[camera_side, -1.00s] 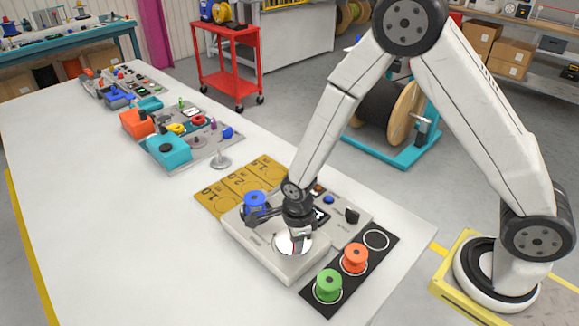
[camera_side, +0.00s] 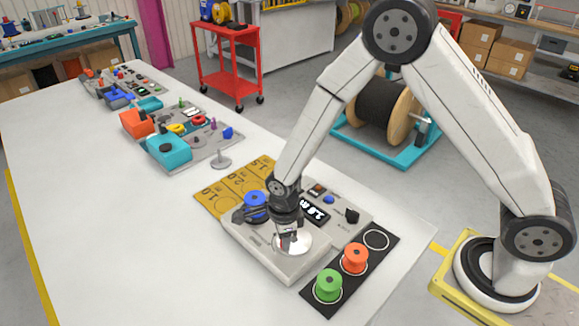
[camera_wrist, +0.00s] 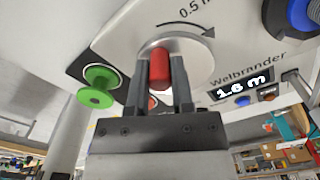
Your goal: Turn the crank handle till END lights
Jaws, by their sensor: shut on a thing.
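The crank is a pale round disc (camera_side: 297,243) on top of the grey machine (camera_side: 262,246). It also shows in the wrist view (camera_wrist: 201,62), beside a curved arrow. My gripper (camera_side: 287,237) points down at the disc. In the wrist view its two fingers (camera_wrist: 160,82) are shut around the upright red crank handle (camera_wrist: 160,66).
A blue spool (camera_side: 256,202) sits at the machine's left. A black strip in front holds a green spool (camera_side: 328,284) and an orange-red spool (camera_side: 354,257). Yellow numbered plates (camera_side: 222,199) lie behind. The white table (camera_side: 110,235) is clear at left.

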